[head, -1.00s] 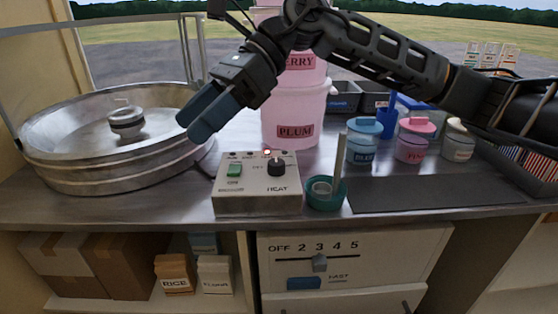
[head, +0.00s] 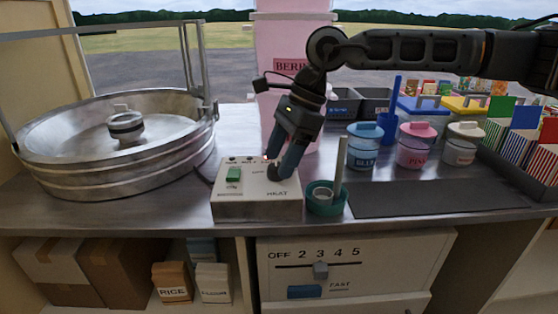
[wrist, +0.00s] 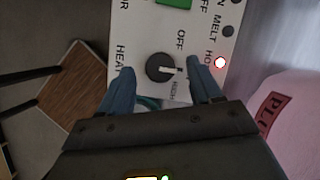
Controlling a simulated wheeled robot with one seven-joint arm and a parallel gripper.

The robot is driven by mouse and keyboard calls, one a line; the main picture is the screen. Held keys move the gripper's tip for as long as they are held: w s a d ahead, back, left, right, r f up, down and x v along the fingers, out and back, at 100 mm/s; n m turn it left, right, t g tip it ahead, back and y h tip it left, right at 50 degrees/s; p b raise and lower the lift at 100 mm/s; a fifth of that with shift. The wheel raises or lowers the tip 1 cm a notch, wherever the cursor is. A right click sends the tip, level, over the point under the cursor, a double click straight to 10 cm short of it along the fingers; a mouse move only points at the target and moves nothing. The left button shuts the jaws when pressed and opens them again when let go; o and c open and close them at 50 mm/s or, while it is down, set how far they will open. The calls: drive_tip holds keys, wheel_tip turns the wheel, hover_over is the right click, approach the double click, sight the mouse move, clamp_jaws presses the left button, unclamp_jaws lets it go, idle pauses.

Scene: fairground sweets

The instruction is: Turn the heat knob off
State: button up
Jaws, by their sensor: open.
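The heat knob (wrist: 160,68) is a round black dial with a white pointer line, on the top face of a pale metal control box (head: 240,205). In the wrist view its pointer faces right in the picture, away from the "OFF" mark above it. My gripper (head: 282,170) points down over the box, with blue fingers apart on either side of the knob. In the wrist view the fingers (wrist: 157,82) straddle the knob with a gap on both sides. The head view shows the knob partly hidden behind the fingers.
A green switch (head: 233,174) and a lit red lamp (wrist: 220,62) are on the box. A large metal pan (head: 60,170) stands left. A teal cup with a stick (head: 325,205) is close on the right. A pink tub (head: 290,60) stands behind.

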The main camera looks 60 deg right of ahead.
drive_tip(key=shift+w+a+f, duration=0.15)
drive_tip(key=shift+a+f, duration=0.05)
drive_tip(key=shift+f, duration=0.4)
drive_tip(key=c, duration=1)
